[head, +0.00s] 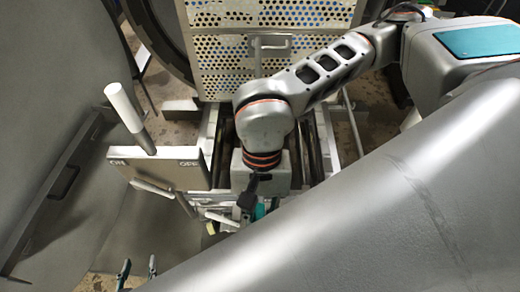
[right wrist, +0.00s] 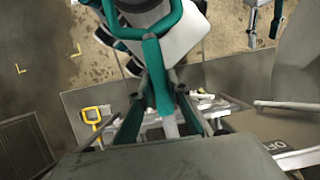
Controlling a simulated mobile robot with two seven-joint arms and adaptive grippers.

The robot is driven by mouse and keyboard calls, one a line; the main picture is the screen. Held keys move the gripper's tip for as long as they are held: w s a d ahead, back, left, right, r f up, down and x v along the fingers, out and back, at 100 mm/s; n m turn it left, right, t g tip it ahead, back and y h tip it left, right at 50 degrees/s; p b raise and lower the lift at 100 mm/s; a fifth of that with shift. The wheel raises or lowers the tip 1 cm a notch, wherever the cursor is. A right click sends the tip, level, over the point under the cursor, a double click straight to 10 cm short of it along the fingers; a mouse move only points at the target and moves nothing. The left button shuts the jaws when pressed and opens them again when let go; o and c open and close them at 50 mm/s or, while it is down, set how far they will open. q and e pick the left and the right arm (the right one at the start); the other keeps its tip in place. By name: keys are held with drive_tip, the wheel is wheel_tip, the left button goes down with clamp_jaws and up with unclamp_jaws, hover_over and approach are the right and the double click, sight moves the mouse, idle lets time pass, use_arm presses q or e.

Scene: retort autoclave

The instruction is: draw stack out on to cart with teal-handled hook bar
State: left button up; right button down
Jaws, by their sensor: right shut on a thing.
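The stack (head: 225,50) is a pale perforated metal box in the round chamber mouth, with coloured contents behind its holes. A light handle loop (head: 275,45) is on its front. A thin pale bar (head: 257,62) crosses that loop and passes behind my right arm; I cannot tell whether it is hooked there. My right gripper (right wrist: 165,105) is shut on the teal handle of the hook bar (right wrist: 155,75); in the head view the right gripper (head: 248,192) is mostly hidden. My left gripper (head: 138,268) is open and empty at the bottom left. The cart (head: 215,155) lies below the chamber, partly covered.
A panel marked ON and OFF (head: 170,170) with a white lever (head: 124,107) stands left of the cart. A yellow handle (right wrist: 91,117) shows in the right wrist view. My arm covers much of the rails. Grey floor lies open at lower left.

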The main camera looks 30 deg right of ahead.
drive_tip(key=shift+s+a+r+g, duration=0.1)
drive_tip(key=shift+s+g, duration=0.05)
drive_tip(key=shift+s, duration=0.4)
drive_tip(key=shift+s+a+g, duration=0.1)
drive_tip(key=shift+s+g, duration=0.05)
drive_tip(key=shift+s, duration=0.4)
drive_tip(key=shift+s+a+b, duration=0.35)
drive_tip(key=shift+s+b, duration=0.1)
drive_tip(key=shift+s, duration=0.2)
drive_tip(key=shift+w+d+b, duration=0.35)
drive_tip(key=shift+w+d, duration=0.05)
drive_tip(key=shift+w, duration=0.4)
drive_tip(key=shift+w+d, duration=0.25)
drive_tip(key=shift+w, duration=0.25)
drive_tip(key=shift+w+r, duration=0.1)
drive_tip(key=shift+r, duration=0.55)
drive_tip(key=shift+r+p, duration=0.85)
drive_tip(key=shift+r, duration=1.35)
